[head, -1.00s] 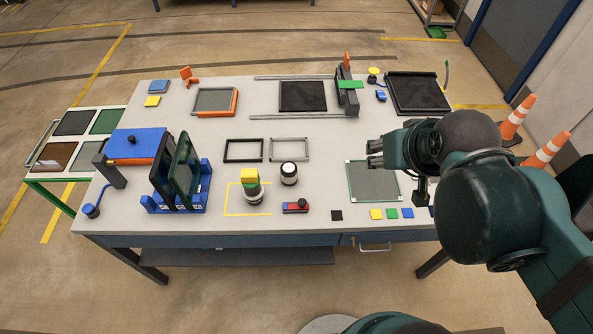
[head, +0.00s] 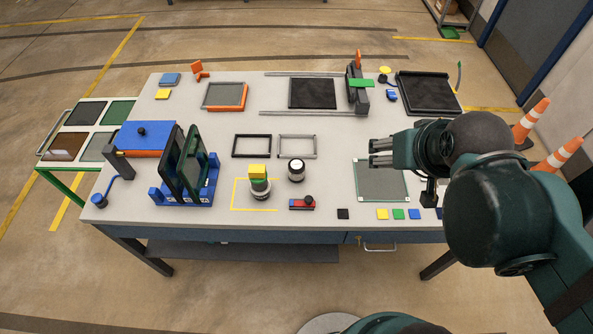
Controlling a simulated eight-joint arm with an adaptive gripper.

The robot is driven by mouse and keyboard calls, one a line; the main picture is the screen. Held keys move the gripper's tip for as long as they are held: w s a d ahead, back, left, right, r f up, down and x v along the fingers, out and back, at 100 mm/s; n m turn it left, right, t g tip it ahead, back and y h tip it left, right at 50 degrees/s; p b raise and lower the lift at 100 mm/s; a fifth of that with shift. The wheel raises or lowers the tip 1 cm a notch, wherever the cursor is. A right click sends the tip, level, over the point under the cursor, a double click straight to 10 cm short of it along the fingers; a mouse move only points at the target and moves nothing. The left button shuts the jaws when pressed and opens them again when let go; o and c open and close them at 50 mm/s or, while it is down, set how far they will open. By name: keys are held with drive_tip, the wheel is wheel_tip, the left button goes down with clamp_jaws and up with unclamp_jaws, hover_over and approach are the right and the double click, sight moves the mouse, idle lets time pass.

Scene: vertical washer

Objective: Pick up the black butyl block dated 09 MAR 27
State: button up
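A small flat black square (head: 343,213) lies near the table's front edge, left of the coloured squares. A black block shape (head: 430,198) shows below my wrist; I cannot tell whether it stands on the table or belongs to my arm. No date can be read on any black item, so I cannot tell which is the butyl block dated 09 MAR 27. My gripper (head: 381,153) points left above the back edge of the grey mat (head: 382,184).
Yellow (head: 382,214), green (head: 398,214) and blue (head: 414,214) squares lie along the front edge. A black-and-white cylinder (head: 296,171), a stacked post (head: 259,184) and a red-and-blue item (head: 302,203) stand left of the mat. A blue rack (head: 167,196) is further left.

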idle(0.3)
drive_tip(key=n+g+b, duration=0.7)
drive_tip(key=n, duration=0.9)
hover_over(295, 164)
drive_tip(key=f, duration=2.9)
drive_tip(key=shift+d, duration=0.25)
drive_tip(key=shift+a+f, duration=0.2)
drive_tip(key=shift+f, duration=0.15)
drive_tip(key=shift+f, duration=1.3)
drive_tip(key=shift+f, duration=0.1)
